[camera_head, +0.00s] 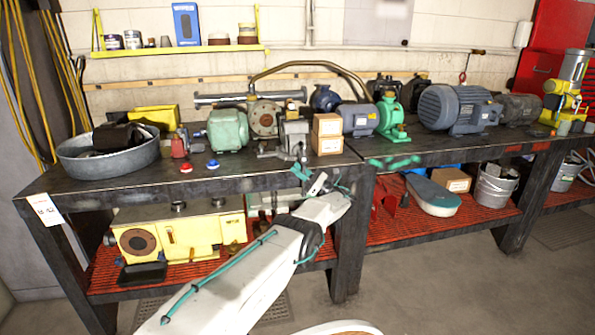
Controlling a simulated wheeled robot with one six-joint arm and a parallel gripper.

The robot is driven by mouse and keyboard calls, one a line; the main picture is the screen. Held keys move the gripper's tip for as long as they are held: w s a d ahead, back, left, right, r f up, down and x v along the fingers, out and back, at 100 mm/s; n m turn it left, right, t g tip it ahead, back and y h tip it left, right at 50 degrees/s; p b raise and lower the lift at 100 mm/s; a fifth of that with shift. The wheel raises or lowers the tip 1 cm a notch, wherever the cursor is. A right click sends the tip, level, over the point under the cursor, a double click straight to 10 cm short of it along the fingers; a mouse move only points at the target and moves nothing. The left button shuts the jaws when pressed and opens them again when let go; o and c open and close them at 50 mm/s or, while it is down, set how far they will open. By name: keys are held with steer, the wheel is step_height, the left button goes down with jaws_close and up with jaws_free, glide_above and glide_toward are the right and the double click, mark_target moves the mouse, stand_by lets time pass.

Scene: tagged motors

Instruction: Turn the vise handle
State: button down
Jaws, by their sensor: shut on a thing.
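My gripper (302,172), with teal parts, is at the bench edge just below the front of the vise. It is shut on what looks like the vise handle. The handle is small and mostly hidden by the gripper, so its angle cannot be told.
The dark workbench (240,183) is crowded with motors and pumps. A round metal tub (85,165) is at far left. Open floor (440,275) lies at front right.

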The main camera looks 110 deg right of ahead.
steer(key=shift+d+r, duration=0.2)
steer(key=shift+d, duration=0.1)
steer(key=c, duration=1.5)
jaws_free()
steer(key=shift+o, duration=0.3)
steer(key=shift+d+f, duration=0.1)
steer(key=shift+w, duration=0.1)
steer(key=shift+f, duration=0.2)
